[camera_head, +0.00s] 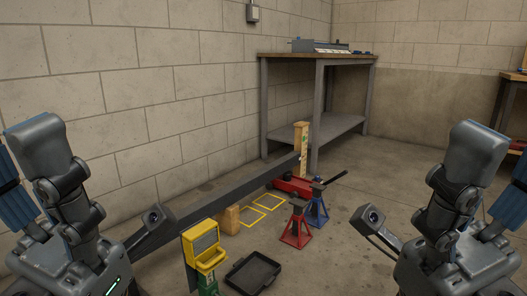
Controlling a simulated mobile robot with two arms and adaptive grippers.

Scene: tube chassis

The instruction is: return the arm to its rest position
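My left arm (62,190) rises along the left edge of the head view, folded, with its dark grey links bent. Blue ribbed parts (16,200) beside it are cut off by the picture edge. My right arm (458,190) stands folded in much the same way along the right edge, with blue ribbed parts (508,212) beside it. Both arms are held up, apart from each other, one on each side of the floor scene. Neither gripper's fingertips show clearly, so their opening is hidden. I see nothing held.
A long grey tube (235,190) runs diagonally between the arms, near a wooden post (301,148). A yellow-green stand (204,248), black tray (253,272), red jack stand (296,226) and blue one (317,207) stand below. A workbench (318,57) is behind; open floor lies right.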

